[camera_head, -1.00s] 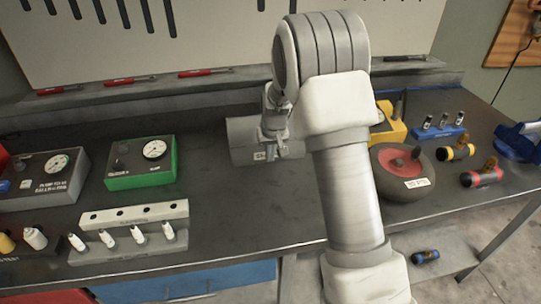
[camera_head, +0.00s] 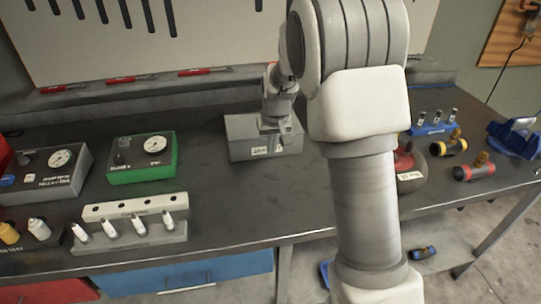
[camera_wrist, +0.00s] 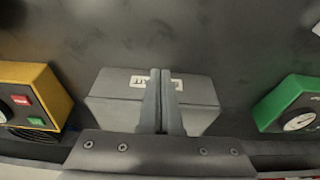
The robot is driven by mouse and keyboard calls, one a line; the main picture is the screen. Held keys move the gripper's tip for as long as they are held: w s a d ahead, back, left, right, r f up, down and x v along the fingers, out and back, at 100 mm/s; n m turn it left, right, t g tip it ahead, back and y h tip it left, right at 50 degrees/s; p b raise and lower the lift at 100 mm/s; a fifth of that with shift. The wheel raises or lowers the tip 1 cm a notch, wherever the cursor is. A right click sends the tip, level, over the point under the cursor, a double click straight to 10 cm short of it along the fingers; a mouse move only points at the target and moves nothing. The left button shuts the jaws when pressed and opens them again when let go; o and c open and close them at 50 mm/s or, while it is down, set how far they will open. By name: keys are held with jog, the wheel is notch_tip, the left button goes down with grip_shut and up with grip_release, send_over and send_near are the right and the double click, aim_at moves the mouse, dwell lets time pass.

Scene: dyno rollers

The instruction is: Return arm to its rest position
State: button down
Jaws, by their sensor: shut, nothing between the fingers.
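My gripper (camera_head: 274,127) hangs above the grey box (camera_head: 243,152) on the workbench, below my bent arm. In the wrist view my gripper's two fingers (camera_wrist: 160,74) lie together, shut and empty. They point over the grey box (camera_wrist: 112,112), which has a white label with partly covered letters. A gap between fingers and box cannot be judged from these views. My arm fills the right middle of the head view and hides part of the bench.
A green gauge box (camera_head: 143,170) and a dark gauge box (camera_head: 45,185) stand left on the workbench (camera_head: 225,205). A rack of white cylinders (camera_head: 130,235) is in front. A blue holder (camera_head: 437,130) and flashlight-like cylinders (camera_head: 475,172) lie right. A yellow box (camera_wrist: 55,95) shows in the wrist view.

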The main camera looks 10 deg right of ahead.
jog(key=s+r+t, duration=0.1)
jog(key=s+r, duration=1.4)
jog(key=s+t, duration=0.1)
jog(key=s, duration=1.6)
jog(key=shift+s+r, duration=0.35)
jog(key=shift+d, duration=0.1)
